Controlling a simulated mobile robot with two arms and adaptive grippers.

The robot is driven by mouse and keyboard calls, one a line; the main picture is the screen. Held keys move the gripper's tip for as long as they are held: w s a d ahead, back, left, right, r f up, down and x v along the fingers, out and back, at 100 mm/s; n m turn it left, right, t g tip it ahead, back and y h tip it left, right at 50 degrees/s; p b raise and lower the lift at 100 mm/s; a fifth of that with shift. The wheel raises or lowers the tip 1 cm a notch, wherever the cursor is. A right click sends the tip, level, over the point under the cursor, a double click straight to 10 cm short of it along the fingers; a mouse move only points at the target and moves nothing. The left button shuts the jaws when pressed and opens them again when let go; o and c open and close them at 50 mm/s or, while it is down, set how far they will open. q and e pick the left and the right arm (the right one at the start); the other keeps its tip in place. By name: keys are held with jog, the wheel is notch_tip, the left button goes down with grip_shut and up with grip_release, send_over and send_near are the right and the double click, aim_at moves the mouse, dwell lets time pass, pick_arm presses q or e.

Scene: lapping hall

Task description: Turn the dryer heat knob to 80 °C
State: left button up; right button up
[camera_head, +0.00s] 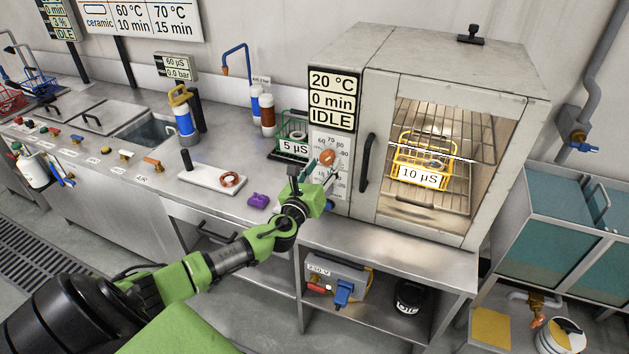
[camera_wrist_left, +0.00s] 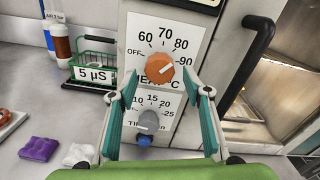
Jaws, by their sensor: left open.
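The orange dryer heat knob (camera_head: 327,157) sits on the white dial plate of the grey dryer (camera_head: 375,80), left of its door. In the left wrist view the heat knob (camera_wrist_left: 159,72) has a scale around it from OFF through 60, 70, 80 and 90. A pale line on it seems to slant to the upper right; its exact reading is unclear. Below is the grey timer knob (camera_wrist_left: 149,121). My left gripper (camera_head: 318,178) is open in front of the panel, its teal fingers (camera_wrist_left: 157,92) apart on either side, not closed on the knob. My right gripper is not in view.
The dryer display (camera_head: 332,100) reads 20 °C, 0 min, IDLE. The black door handle (camera_head: 367,163) is just right of the panel. A green basket (camera_head: 292,133) marked 5 µS stands close on the left. A yellow basket (camera_head: 420,160) is inside the dryer.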

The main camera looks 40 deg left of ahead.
pick_arm(q)
jog(key=v, duration=0.9)
jog(key=shift+f, duration=0.1)
